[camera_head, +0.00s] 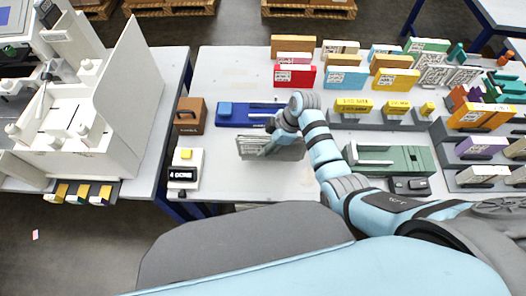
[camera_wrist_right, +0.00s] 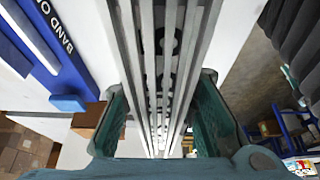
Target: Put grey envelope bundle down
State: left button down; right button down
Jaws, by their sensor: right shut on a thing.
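The grey envelope bundle (camera_head: 285,152) is a stack of flat grey and white envelopes standing on edge at the front of the white table (camera_head: 235,185). My right gripper (camera_head: 268,138) is shut on it from above. In the right wrist view the bundle (camera_wrist_right: 158,60) runs lengthwise between the teal fingers of the right gripper (camera_wrist_right: 160,140), with dark print on one envelope. The bundle's lower edge looks close to the tabletop; I cannot tell whether it touches. My left gripper does not show.
A blue band tray (camera_head: 240,115) lies behind the bundle. A brown box (camera_head: 190,115) and a white device with a yellow button (camera_head: 185,168) stand left. A green machine (camera_head: 395,162) is right. Coloured envelope stacks fill the back. White tabletop is free in front of the bundle.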

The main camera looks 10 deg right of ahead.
notch_tip(320, 180, down, 5)
jog(key=b, duration=0.4)
jog(key=shift+w+d, duration=0.1)
jog(key=shift+r, duration=0.25)
jog(key=c, duration=1.5)
grip_release()
jog(key=shift+p, duration=0.3)
jog(key=shift+o, duration=1)
jog(key=p+v, duration=0.2)
jog(key=v, duration=1)
jog(key=shift+r, duration=0.1)
